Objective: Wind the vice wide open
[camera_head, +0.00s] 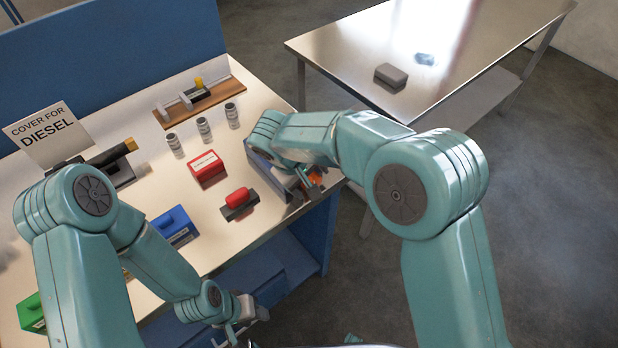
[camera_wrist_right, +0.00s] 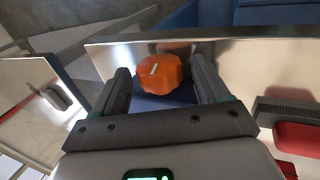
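The vice is a blue-grey block (camera_head: 258,163) at the right front corner of the bench, largely hidden behind my right arm in the head view. Its orange knob (camera_head: 316,179) shows beside my right gripper (camera_head: 308,184). In the right wrist view the ribbed orange knob (camera_wrist_right: 160,75), with a white mark on top, sits between the two fingers of my right gripper (camera_wrist_right: 163,92). The fingers are apart, with a gap on each side of the knob. The jaw opening is hidden. My left gripper (camera_head: 248,322) is low in front of the bench, empty, its fingers apart.
On the bench (camera_head: 150,190) stand a red box (camera_head: 207,169), a red-topped block (camera_head: 238,201), a blue box (camera_head: 174,226), several small metal cylinders (camera_head: 204,130) and a sign reading "COVER FOR DIESEL" (camera_head: 47,134). A metal table (camera_head: 340,55) stands behind, right.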

